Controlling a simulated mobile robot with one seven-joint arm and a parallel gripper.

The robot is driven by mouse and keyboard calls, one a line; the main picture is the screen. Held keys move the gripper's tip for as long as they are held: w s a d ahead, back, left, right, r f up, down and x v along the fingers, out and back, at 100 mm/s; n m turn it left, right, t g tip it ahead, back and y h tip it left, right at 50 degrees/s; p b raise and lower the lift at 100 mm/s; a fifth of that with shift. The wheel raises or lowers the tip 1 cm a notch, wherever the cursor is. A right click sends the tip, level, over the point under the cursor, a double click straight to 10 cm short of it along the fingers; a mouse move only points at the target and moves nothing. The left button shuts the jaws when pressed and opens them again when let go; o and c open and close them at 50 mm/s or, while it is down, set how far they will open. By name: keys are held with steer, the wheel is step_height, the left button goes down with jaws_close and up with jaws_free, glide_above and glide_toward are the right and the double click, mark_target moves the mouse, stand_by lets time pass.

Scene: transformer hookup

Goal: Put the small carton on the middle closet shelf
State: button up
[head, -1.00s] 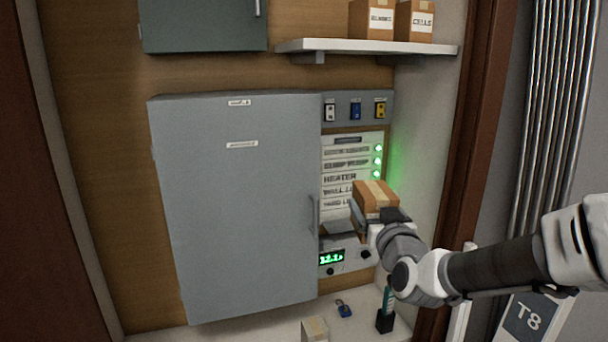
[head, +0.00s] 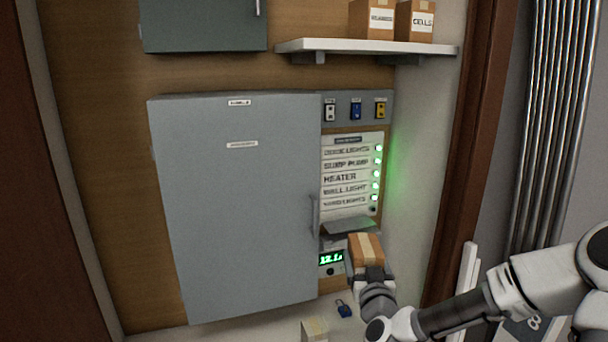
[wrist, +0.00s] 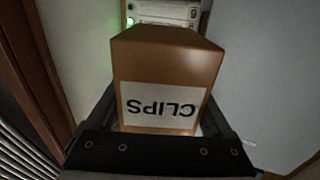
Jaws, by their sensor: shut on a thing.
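The small carton (head: 366,248) is brown cardboard with a pale tape strip. My gripper (head: 371,272) is shut on it and holds it in front of the lower right of the panel, near the green display. In the wrist view the carton (wrist: 165,75) fills the middle between my fingers, with a white label reading CLIPS, upside down in that picture. A white shelf (head: 365,47) is on the wall at the upper right, well above my gripper. Below, a pale ledge (head: 250,325) runs along the closet's bottom. I cannot tell which is the middle shelf.
Two cartons stand on the white shelf, one (head: 371,20) with an unclear label and one (head: 416,22) reading CELLS. A grey cabinet (head: 235,200) fills the left. A blue padlock (head: 344,309) and another box (head: 314,329) are on the ledge. A brown door frame (head: 465,150) bounds the right.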

steer(key=s+d+r+h, duration=0.1)
steer(key=s+d+r, duration=0.1)
steer(key=r, duration=0.7)
steer(key=s+d+r+m, duration=0.1)
steer(key=s+d+r, duration=0.1)
steer(key=r, duration=0.7)
steer(key=s+d+r+h, duration=0.1)
steer(key=s+d+r, duration=0.1)
steer(key=r, duration=0.7)
steer(key=s+a+r+y, duration=0.1)
steer(key=s+a+r, duration=0.1)
steer(key=a+r, duration=0.2)
steer(key=shift+a+r+n, duration=0.2)
steer(key=shift+a+n, duration=0.1)
steer(key=shift+a, duration=0.35)
